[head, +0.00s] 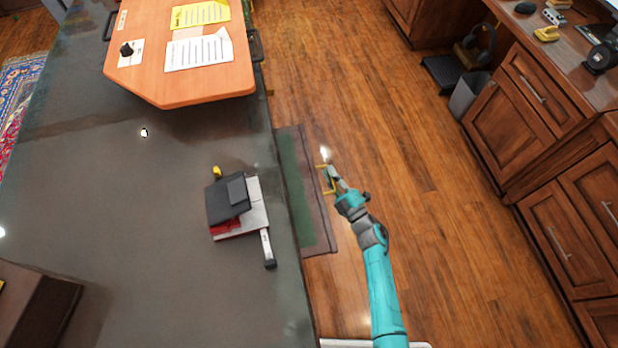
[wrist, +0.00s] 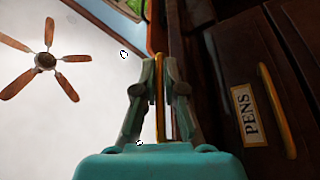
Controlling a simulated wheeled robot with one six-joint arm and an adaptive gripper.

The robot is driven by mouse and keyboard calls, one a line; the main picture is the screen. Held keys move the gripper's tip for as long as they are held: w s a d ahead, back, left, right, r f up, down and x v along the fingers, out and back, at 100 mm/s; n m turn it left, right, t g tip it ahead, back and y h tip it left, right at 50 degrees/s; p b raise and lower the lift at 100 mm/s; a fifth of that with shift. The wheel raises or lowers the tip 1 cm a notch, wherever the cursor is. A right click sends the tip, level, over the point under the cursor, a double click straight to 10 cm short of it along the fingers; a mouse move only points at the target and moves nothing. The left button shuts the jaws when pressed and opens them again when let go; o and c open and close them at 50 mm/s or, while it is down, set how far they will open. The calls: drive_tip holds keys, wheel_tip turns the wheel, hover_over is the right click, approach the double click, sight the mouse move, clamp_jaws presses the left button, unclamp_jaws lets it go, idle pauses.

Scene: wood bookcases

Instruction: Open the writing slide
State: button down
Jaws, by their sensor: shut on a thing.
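The writing slide (head: 318,187) is a flat panel with a brown border and a green inset. In the head view it sticks out from under the right edge of the dark desk top. A yellow handle (head: 323,168) is on its outer side. My gripper (head: 329,178) is shut on this handle, with my teal arm reaching in from the lower right. In the wrist view my gripper (wrist: 160,62) has the brass handle bar (wrist: 158,105) between its two fingers. The far end of the slide under the desk top is hidden.
A dark drawer front labelled PENS (wrist: 247,115) with its own brass handle (wrist: 277,110) is beside my gripper. Wooden floor (head: 420,200) lies open to the right, up to cabinets (head: 510,125).

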drive_tip(key=w+d, duration=0.2)
drive_tip(key=d, duration=0.7)
drive_tip(key=w+d, duration=0.3)
drive_tip(key=d, duration=0.6)
drive_tip(key=shift+w+d, duration=0.15)
drive_tip(key=shift+d, duration=0.05)
drive_tip(key=c, duration=1.3)
unclamp_jaws()
drive_tip(key=shift+o, duration=0.2)
drive_tip(key=v, duration=1.2)
